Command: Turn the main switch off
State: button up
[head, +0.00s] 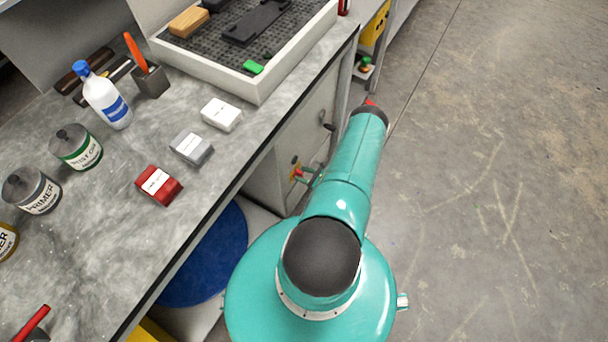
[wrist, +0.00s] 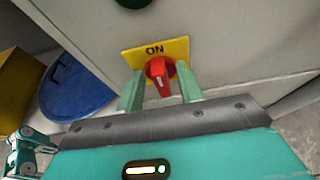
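The main switch is a red rotary knob (wrist: 160,72) on a yellow plate (wrist: 180,47) marked ON, fixed to a grey cabinet front. In the wrist view my gripper (wrist: 160,90) faces it with its two teal fingers apart, one on each side of the knob. The fingers look open; I cannot tell whether either touches the knob. In the head view a small part of the red and yellow switch (head: 297,172) shows on the cabinet below the bench, left of my arm. The gripper itself is mostly hidden there by the arm.
The grey workbench (head: 95,230) holds a bottle (head: 105,100), cans and small boxes. A tray (head: 262,85) with a black grid stands at its far end. A blue round object (head: 215,255) is under the bench. The concrete floor (head: 500,200) to the right is clear.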

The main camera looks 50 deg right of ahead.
jog(key=shift+c, duration=0.5)
grip_shut()
jog(key=shift+a+n, duration=0.1)
jog(key=shift+n, duration=0.2)
jog(key=shift+a+f+n+h, duration=0.1)
jog(key=shift+a+n+h, duration=0.1)
jog(key=shift+n+h, duration=0.4)
jog(key=shift+a+n+h, duration=0.2)
jog(key=shift+n+h, duration=0.3)
jog(key=shift+n, duration=0.1)
jog(key=shift+a+f+n+t+h, duration=0.25)
jog(key=shift+n+t+h, duration=0.35)
jog(key=shift+n, duration=0.95)
jog(key=shift+a+f+n+t+h, duration=0.15)
jog(key=shift+f+n+t+h, duration=0.45)
jog(key=shift+n, duration=0.9)
jog(key=shift+a+n+t+h, duration=0.2)
jog(key=shift+n+t+h, duration=0.2)
jog(key=shift+n+h, duration=0.8)
jog(key=shift+n+y, duration=0.3)
jog(key=shift+n, duration=0.15)
